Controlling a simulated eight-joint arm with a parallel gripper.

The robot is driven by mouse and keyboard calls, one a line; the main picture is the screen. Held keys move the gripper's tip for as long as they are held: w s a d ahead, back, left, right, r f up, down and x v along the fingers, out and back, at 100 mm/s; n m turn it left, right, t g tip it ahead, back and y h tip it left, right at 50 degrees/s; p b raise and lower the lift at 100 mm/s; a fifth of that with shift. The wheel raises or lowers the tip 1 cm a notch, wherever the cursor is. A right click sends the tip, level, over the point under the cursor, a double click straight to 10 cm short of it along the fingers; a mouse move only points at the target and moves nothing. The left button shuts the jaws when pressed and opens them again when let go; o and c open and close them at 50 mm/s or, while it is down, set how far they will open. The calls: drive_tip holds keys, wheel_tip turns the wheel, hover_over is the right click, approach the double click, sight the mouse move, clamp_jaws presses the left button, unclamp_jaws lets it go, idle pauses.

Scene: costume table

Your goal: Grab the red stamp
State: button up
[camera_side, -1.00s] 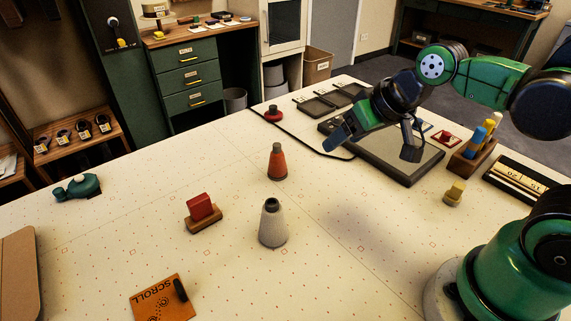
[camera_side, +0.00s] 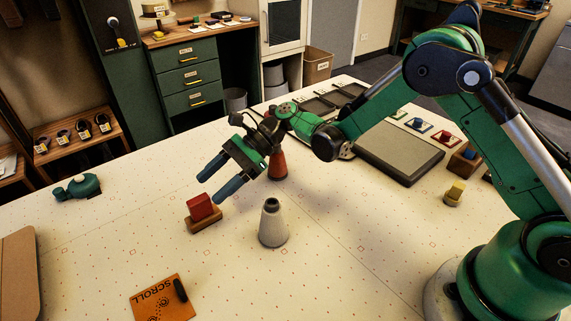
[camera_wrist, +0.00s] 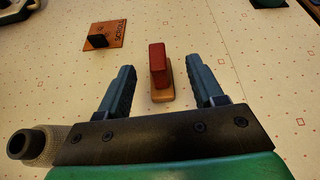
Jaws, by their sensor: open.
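The red stamp, a red block on a brown wooden base, stands upright on the pale tabletop in the side view (camera_side: 201,207). It also shows in the wrist view (camera_wrist: 158,66), standing between and beyond my two fingers. My gripper (camera_side: 210,189) is open and empty. Its blue-grey fingers point down toward the stamp, with the tips just above and beside it in the side view. In the wrist view my gripper (camera_wrist: 160,72) has its fingers on either side of the red block, with visible gaps. Whether the tips reach down to its height is unclear.
A grey cone (camera_side: 272,225) stands close right of the stamp. A red-orange cone (camera_side: 278,165) stands behind, partly covered by my arm. An orange SCROLL plate (camera_side: 160,298) lies in front. A teal object (camera_side: 78,187) sits at left. The table left of the stamp is clear.

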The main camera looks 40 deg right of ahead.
sight(194, 220)
drive_tip(key=shift+a+f+m, duration=0.3)
drive_tip(key=shift+a+f, duration=0.05)
drive_tip(key=shift+f, duration=0.1)
drive_tip(key=shift+x, duration=2.7)
drive_tip(key=shift+s+r, duration=0.1)
drive_tip(key=shift+s, duration=0.05)
clamp_jaws()
